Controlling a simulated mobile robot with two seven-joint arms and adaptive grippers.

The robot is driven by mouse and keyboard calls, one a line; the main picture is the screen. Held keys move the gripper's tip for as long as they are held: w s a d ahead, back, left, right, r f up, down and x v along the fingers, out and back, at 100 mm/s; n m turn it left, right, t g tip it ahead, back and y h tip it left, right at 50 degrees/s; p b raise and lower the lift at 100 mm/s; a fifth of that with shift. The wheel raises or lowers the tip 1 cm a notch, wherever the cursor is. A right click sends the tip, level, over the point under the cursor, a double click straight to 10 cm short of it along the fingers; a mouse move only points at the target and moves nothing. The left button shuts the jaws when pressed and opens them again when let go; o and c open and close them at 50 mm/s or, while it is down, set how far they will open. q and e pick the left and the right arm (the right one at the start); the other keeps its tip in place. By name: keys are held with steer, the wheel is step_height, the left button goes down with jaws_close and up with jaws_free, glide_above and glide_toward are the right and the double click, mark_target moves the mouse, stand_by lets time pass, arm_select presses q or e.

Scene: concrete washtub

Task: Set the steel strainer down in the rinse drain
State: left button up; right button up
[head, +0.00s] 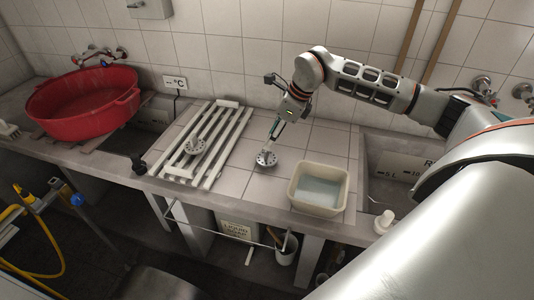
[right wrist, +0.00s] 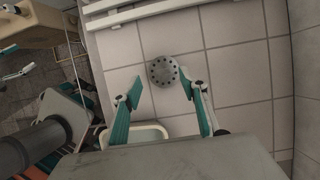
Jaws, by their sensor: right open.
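A round steel strainer (head: 265,159) with holes lies on the tiled counter, between the slatted rack and the white tub. In the right wrist view the strainer (right wrist: 162,71) shows between and just beyond the fingertips. My right gripper (head: 273,136) reaches down over it with open fingers (right wrist: 160,84); I cannot tell whether they touch it. A second perforated steel piece with an upright stem (head: 195,146) rests on the rack. A sunken basin (head: 385,183), with a sign partly reading "R", is at the right; its drain is hidden. My left gripper is not in view.
The white slatted rack (head: 226,140) is left of the strainer. A cream tub of water (head: 319,187) stands to its right, near the front edge. A red basin (head: 80,103) is far left. A white bottle (head: 384,221) stands by the sunken basin. Tiles behind the tub are clear.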

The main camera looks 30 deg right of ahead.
mark_target(267, 157)
steer(key=shift+w+d+f, duration=0.1)
steer(key=shift+d+f, duration=0.05)
steer(key=shift+f, duration=0.15)
steer(key=shift+x, duration=1.1)
steer(key=x, duration=0.4)
steer(key=shift+d+f+p, duration=0.1)
steer(key=shift+f+p, duration=0.2)
steer(key=shift+f, duration=0.2)
steer(key=c, duration=1.2)
